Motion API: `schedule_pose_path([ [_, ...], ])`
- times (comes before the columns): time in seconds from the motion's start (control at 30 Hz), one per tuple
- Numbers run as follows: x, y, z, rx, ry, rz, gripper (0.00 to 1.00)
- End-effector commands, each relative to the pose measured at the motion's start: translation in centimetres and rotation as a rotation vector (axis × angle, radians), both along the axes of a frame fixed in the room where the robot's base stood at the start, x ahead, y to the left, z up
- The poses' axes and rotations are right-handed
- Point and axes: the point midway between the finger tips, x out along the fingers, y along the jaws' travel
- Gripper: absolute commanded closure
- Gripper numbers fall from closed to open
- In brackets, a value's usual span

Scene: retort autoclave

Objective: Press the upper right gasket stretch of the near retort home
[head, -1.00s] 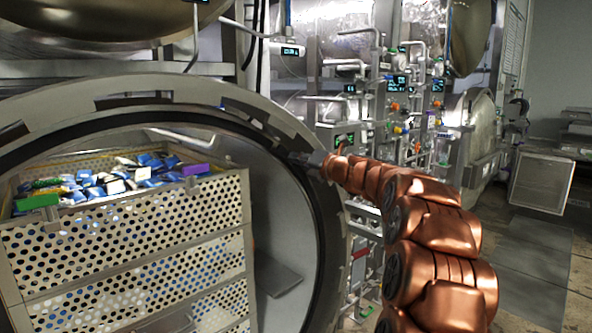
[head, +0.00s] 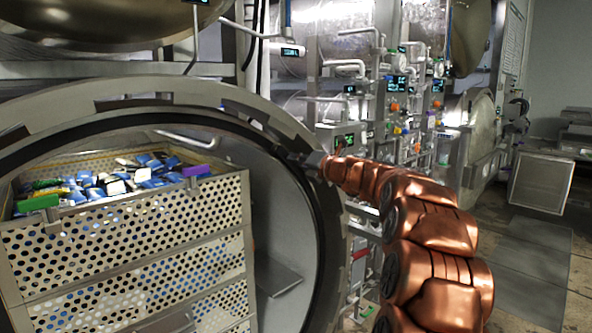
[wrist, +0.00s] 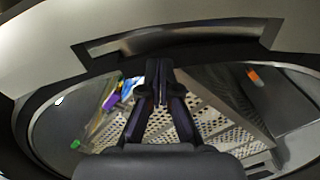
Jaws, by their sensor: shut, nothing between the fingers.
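The near retort (head: 212,92) stands open, its round steel rim filling the left of the head view. The dark gasket (head: 236,124) runs as a black ring inside that rim. It also shows in the wrist view as a dark band (wrist: 225,52) under the notched steel rim. My gripper (head: 297,157) is at the upper right of the mouth, its tips by the gasket. In the wrist view my gripper (wrist: 161,72) has its fingers together and empty, tips overlapping the band. I cannot tell whether they touch it or how the gasket sits there.
A perforated basket (head: 130,225) of pouches stands inside the retort, with a green clip (head: 38,203) and a purple clip (head: 196,171). Pipes and valves (head: 395,105) stand behind my arm. A steel box (head: 542,182) stands at the right; the floor before it is clear.

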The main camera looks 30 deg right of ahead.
Motion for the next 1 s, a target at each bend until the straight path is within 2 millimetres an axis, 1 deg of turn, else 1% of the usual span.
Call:
schedule_pose_path([
  [1.0, 2.0, 0.5, 0.0, 0.000, 0.001, 0.001, 1.00],
])
